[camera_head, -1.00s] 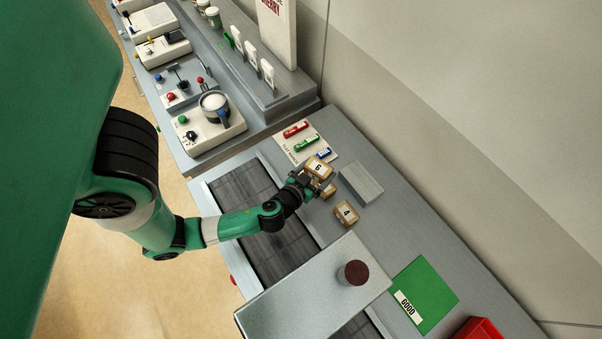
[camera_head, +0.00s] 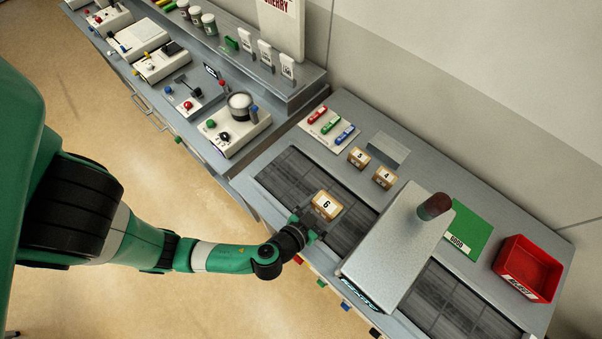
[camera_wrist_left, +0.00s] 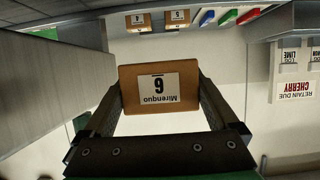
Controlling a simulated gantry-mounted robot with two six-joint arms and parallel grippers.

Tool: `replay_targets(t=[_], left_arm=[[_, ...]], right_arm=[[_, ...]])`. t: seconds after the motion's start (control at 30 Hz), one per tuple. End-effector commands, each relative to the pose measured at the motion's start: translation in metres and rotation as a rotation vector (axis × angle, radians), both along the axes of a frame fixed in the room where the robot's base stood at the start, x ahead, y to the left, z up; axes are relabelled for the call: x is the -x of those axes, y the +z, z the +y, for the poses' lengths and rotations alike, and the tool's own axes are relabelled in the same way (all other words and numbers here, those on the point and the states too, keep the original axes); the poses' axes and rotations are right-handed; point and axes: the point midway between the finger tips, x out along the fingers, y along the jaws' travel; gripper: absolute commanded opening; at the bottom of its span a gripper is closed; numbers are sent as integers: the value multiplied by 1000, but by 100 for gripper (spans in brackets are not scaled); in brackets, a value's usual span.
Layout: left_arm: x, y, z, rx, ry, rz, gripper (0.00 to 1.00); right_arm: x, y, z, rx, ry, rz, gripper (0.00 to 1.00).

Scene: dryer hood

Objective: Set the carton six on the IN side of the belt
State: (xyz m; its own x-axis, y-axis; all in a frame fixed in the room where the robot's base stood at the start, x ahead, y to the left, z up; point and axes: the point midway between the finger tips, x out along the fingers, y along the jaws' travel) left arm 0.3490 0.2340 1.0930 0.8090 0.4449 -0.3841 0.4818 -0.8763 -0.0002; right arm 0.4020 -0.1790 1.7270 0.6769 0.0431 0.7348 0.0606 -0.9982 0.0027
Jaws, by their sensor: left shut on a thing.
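The carton six (camera_head: 327,205) is a small brown box with a white label marked 6. My left gripper (camera_head: 311,219) is shut on it and holds it over the dark belt (camera_head: 285,173), on the stretch left of the grey hood (camera_head: 395,240). In the left wrist view the carton six (camera_wrist_left: 158,88) sits between both fingers, its label facing the camera. I cannot tell whether its underside touches the belt. No IN marking is readable. My right gripper is not in view.
A green GOOD mat (camera_head: 468,235) and red bin (camera_head: 527,268) lie at right. The hood carries a dark red beacon (camera_head: 434,206).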

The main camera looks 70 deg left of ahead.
Motion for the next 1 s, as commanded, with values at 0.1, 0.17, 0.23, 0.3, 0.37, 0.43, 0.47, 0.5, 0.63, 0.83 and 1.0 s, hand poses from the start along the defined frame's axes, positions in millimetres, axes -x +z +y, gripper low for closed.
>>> replay_targets(t=[0.1, 0.17, 0.23, 0.3, 0.37, 0.43, 0.47, 0.5, 0.63, 0.83, 1.0], left_arm=[[0, -12, 7, 2, 7, -1, 32], [1, -18, 13, 5, 9, -4, 32], [3, -24, 21, 4, 9, -6, 32], [5, -29, 34, 3, 13, -4, 32], [7, -34, 46, 3, 14, -6, 32], [10, -26, 61, 0, 14, 3, 32], [11, -28, 68, 1, 14, 2, 32], [12, -31, 76, 1, 15, 2, 32], [15, -51, 102, 2, 13, 3, 32], [19, -88, 130, 4, 7, 0, 31], [18, -94, 134, 1, -1, -1, 32]], right_arm=[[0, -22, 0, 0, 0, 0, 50], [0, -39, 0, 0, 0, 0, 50], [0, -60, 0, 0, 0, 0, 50], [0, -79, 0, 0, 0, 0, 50], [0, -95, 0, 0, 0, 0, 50], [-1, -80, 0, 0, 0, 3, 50], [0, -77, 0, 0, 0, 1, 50], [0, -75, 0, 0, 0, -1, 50], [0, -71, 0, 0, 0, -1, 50], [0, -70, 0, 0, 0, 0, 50], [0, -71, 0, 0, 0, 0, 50]])
